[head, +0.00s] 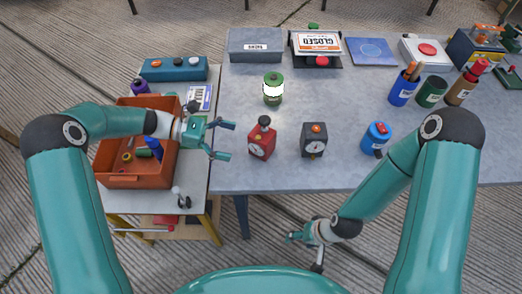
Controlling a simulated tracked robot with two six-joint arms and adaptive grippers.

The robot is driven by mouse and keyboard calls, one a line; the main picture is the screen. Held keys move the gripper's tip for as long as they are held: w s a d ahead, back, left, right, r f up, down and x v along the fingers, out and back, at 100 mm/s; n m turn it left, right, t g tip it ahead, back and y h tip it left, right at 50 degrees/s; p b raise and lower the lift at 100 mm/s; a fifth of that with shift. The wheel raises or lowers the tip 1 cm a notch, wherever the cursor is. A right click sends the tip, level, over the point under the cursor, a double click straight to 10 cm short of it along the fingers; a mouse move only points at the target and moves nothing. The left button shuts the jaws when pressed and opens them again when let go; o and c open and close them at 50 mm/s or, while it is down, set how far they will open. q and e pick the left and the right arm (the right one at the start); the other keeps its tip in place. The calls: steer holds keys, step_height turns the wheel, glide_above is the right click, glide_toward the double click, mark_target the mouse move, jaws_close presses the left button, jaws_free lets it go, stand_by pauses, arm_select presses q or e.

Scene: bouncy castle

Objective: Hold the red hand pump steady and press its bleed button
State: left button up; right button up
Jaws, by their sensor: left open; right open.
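The red hand pump (261,143) stands upright near the front left of the grey table, with a dark knob on top and a white dial facing me. A small yellowish spot shows on it above the dial; I cannot tell whether this is the bleed button. My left gripper (230,141) is open and empty, just left of the pump, its fingers pointing towards it with a gap between. My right gripper (302,253) is open and empty, low in front of the table's front edge and away from the pump.
A black device (313,143) with an orange top and a blue canister (376,138) stand right of the pump. A green-lidded can (273,92) stands behind it. An orange crate (117,150) is on the left side table. Bare tabletop surrounds the pump.

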mark_target(258, 145)
arm_select(q)
steer(key=shift+t, duration=0.6)
steer(key=w+f, duration=0.1)
steer(key=w+a+b, duration=0.1)
steer(key=w+f+b, duration=0.1)
steer(key=shift+w+a+f, duration=0.2)
steer(key=shift+a+f, duration=0.1)
steer(key=shift+f, duration=0.05)
steer(key=shift+s+f+b, duration=0.1)
steer(key=shift+f+b, duration=0.4)
steer(key=shift+b, duration=0.15)
steer(key=shift+b+x, duration=1.25)
steer(key=shift+x, duration=3.75)
arm_select(e)
step_height(258, 145, down, 8)
steer(key=shift+r, duration=0.2)
arm_select(q)
steer(key=shift+a, duration=0.1)
steer(key=c, duration=0.8)
steer(key=shift+c, duration=0.3)
steer(key=shift+f, duration=0.1)
arm_select(e)
jaws_close()
arm_select(q)
steer(key=shift+s, duration=0.1)
